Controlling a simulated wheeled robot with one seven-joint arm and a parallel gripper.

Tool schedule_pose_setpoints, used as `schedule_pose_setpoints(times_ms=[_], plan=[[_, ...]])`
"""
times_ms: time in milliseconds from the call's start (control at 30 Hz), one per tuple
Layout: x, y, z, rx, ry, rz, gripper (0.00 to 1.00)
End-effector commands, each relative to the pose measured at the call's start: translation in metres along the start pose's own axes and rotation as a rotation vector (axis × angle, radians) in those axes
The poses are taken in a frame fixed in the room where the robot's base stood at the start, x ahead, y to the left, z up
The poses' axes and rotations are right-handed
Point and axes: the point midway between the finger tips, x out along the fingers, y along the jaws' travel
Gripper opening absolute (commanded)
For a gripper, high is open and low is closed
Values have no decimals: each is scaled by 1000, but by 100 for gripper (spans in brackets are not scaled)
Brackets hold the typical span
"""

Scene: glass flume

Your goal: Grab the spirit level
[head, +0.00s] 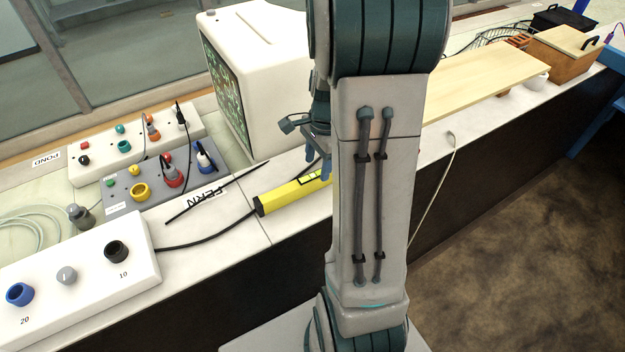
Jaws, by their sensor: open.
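The spirit level (291,194) is a yellow bar with a black end cap and a pale vial window. It lies on the white counter near its front edge, and its right part is hidden behind my arm. My gripper (318,160) shows only in part at the left side of my arm, just above and behind the level. Its fingers are largely hidden. The jaws are open, and I cannot tell whether they touch the level.
A white box with a green patterned screen (262,70) stands behind the level. A wooden board (485,82) lies to the right.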

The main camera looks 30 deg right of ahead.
Motion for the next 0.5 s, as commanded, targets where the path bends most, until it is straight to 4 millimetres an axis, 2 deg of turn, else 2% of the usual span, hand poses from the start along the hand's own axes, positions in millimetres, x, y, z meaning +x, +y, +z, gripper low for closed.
schedule_pose_setpoints(times_ms=[167, 400, 500], plan=[[12, 0, 3, 0, -2, 4, 53], [45, 0, 7, 1, -2, 3, 53], [52, -1, 7, 1, -1, 1, 53]])
